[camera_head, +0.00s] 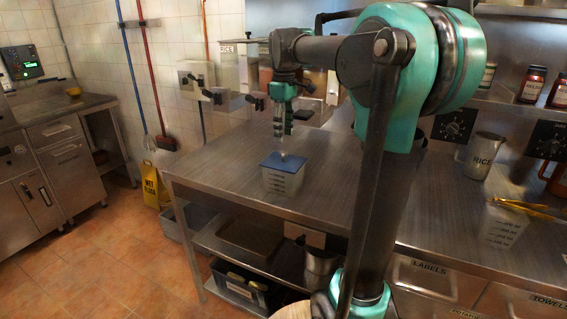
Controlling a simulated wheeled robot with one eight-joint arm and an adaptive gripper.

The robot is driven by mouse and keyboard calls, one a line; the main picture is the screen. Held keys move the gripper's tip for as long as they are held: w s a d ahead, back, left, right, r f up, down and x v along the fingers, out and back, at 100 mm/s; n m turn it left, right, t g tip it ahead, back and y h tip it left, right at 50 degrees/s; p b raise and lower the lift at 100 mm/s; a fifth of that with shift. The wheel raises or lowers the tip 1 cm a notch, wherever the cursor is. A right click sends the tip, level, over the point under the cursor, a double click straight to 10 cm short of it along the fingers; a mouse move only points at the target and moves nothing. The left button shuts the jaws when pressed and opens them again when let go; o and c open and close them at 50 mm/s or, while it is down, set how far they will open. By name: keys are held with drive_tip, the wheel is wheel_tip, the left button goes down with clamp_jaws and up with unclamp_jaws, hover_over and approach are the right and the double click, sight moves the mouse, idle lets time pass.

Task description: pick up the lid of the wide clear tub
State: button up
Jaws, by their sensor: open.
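The clear tub (283,184) with dark measuring marks on its side stands upright on the steel table. Its flat blue lid (271,160) lies on top. A small pale shape shows at the lid's middle, too small to make out. My gripper (283,132) points down above the lid, apart from it as far as I can tell. It is open, with nothing seen between its fingers. The fingers are small in this view.
The steel table (220,180) is clear around the tub. At the right are another clear measuring container (500,228), yellow tongs (530,209) and a metal RICE pitcher (484,152). Containers stand at the table's back. A yellow wet-floor sign (152,187) stands left.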

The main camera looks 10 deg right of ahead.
sight(283, 152)
drive_tip(key=shift+w+a+f, duration=0.1)
drive_tip(key=shift+f, duration=1.9)
drive_tip(key=shift+w+f, duration=0.1)
drive_tip(key=shift+f, duration=1.9)
drive_tip(key=shift+c, duration=0.4)
clamp_jaws()
